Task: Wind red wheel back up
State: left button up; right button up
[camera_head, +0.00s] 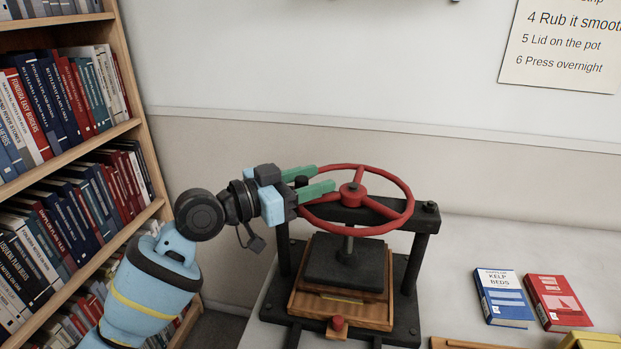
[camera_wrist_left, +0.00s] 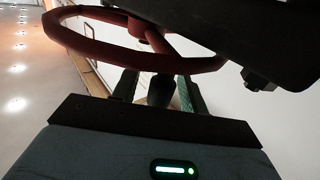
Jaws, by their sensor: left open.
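The red wheel (camera_head: 352,195) sits level on top of a black press frame (camera_head: 417,262), with a hub and spokes. Its rim crosses the top of the left wrist view (camera_wrist_left: 105,48). My left gripper (camera_head: 325,178) has two green fingers at the wheel's left rim. They are open, one on each side of a dark upright knob (camera_head: 301,181) at the rim. The knob also shows between the fingers in the left wrist view (camera_wrist_left: 161,90); contact cannot be told. Under the wheel, the black press plate (camera_head: 345,262) is down over a wooden tray (camera_head: 372,315). My right gripper is not in view.
A small red knob (camera_head: 338,322) is at the tray's front. A blue book (camera_head: 503,298) and a red book (camera_head: 558,303) lie on the pale table (camera_head: 470,250) at right. A full bookcase (camera_head: 140,130) stands at left. The wall is behind the press.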

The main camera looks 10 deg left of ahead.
pick_arm(q)
jog(key=shift+c, duration=0.4)
grip_shut()
